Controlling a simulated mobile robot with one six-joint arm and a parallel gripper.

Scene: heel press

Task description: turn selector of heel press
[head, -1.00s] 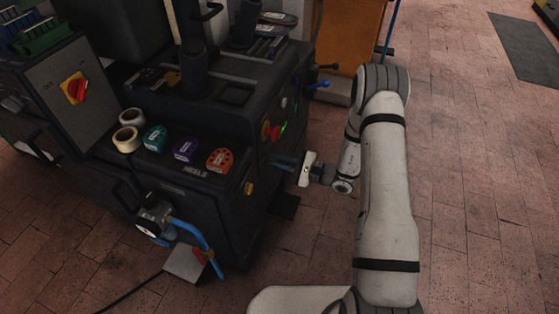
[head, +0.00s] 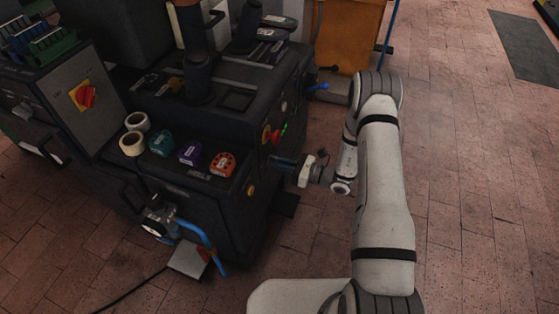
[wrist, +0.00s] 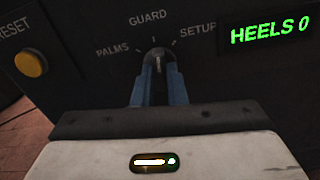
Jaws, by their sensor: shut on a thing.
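The selector (wrist: 157,57) is a small dark knob on the dark panel of the heel press (head: 215,115). The labels PALMS, GUARD and SETUP are set around it, left, top and right. The knob looks roughly upright, towards GUARD; its exact pointing is hard to tell. My gripper (wrist: 157,66) has its two blue fingers on either side of the knob, shut on it. In the head view my gripper (head: 273,161) reaches the right-hand face of the press, and the selector is hidden there.
A yellow RESET button (wrist: 30,64) is left of the selector, and a green HEELS 0 display (wrist: 270,33) is right. A red button (head: 275,136) and a blue-ended lever (head: 317,87) are on the press near my arm.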

